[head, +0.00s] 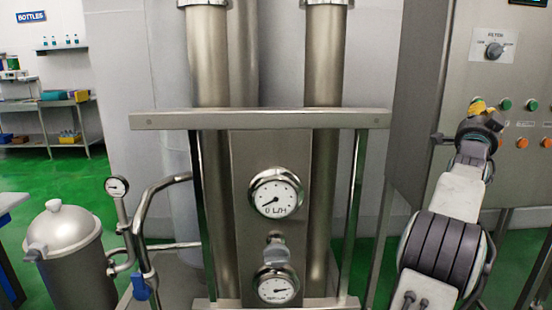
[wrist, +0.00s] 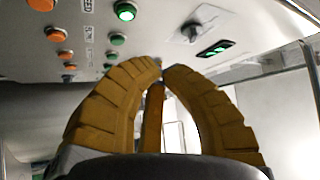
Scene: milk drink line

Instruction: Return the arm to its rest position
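My arm rises at the right of the head view, in front of a grey control panel (head: 460,55). My gripper (head: 480,106) is at its upper end, with yellow fingers close to the panel's buttons in the picture. In the wrist view my gripper (wrist: 161,70) shows curved yellow fingers whose tips come together, with another yellow finger behind them. Nothing is seen held between them. I cannot tell whether the fingertips touch the panel.
The panel has a selector knob (head: 494,50), a lit green button (wrist: 125,11) and orange buttons. A steel frame with a flow gauge (head: 276,193) and vertical pipes stands left of my arm. A steel vessel (head: 68,252) stands at far left, with shelves (head: 45,108) behind.

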